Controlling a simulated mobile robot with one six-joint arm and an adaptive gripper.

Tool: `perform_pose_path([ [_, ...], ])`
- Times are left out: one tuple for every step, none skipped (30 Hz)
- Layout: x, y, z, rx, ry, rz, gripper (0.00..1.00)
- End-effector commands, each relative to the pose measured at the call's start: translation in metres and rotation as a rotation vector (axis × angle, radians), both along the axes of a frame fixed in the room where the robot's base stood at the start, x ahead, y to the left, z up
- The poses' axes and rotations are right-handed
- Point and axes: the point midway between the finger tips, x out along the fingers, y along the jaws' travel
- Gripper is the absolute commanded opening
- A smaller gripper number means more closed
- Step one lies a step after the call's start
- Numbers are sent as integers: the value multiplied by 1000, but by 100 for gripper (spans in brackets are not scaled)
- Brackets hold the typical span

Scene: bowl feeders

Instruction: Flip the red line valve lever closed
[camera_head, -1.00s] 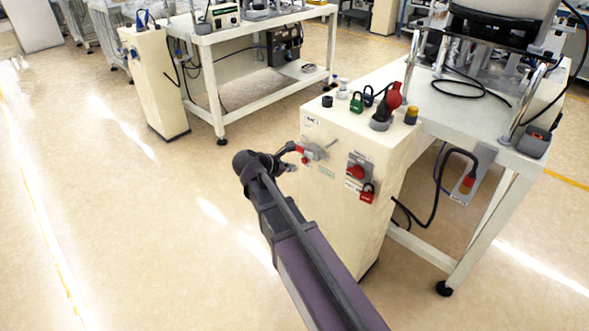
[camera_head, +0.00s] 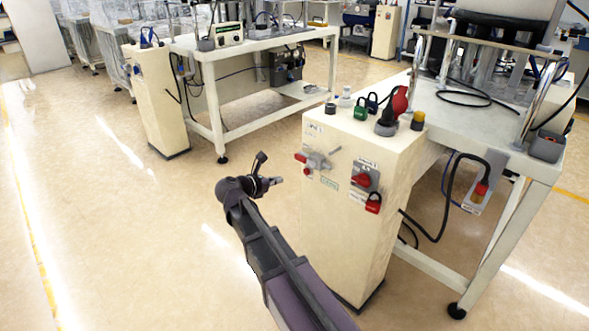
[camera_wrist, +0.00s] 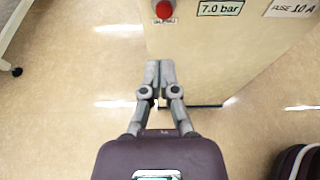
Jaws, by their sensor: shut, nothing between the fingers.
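The grey valve (camera_head: 317,162) sits on the front face of a cream cabinet. Its red lever end (camera_head: 300,157) points left, and a thin grey rod points to the upper right. My gripper (camera_head: 278,180) is to the left of the cabinet, a little below the valve and apart from it. In the wrist view my gripper (camera_wrist: 160,66) has its fingers together and empty, in front of the cabinet's lower face. A red round part (camera_wrist: 164,9) with a small label shows above the fingertips; I cannot tell whether it belongs to the valve.
A red rotary switch (camera_head: 365,177) and a red padlock (camera_head: 373,203) are right of the valve. Green and dark padlocks and knobs stand on the cabinet top (camera_head: 340,122). A white bench (camera_head: 540,170) adjoins on the right. The floor to the left is clear.

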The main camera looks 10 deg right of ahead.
Motion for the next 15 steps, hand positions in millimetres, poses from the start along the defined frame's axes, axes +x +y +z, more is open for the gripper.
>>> perform_pose_path([
  [0,0,0,0,0,0,0],
  [1,-1,-1,1,-1,0,0],
  [1,-2,-1,1,0,0,0],
  [2,-3,-2,1,0,-1,0],
  [3,-3,-2,1,0,-1,0],
  [4,-5,-3,1,0,-1,0],
  [5,-7,-4,1,0,-1,0],
  [6,-8,-5,1,0,-1,0],
  [8,-10,-6,1,0,-1,0],
  [10,-13,-7,1,0,-1,0],
  [12,-15,-9,1,0,-1,0],
  [14,-19,-10,1,0,-1,0],
  [16,-22,-12,2,-1,-2,0],
  [19,-25,-13,2,0,-3,0],
  [22,-29,-15,2,0,-3,0],
])
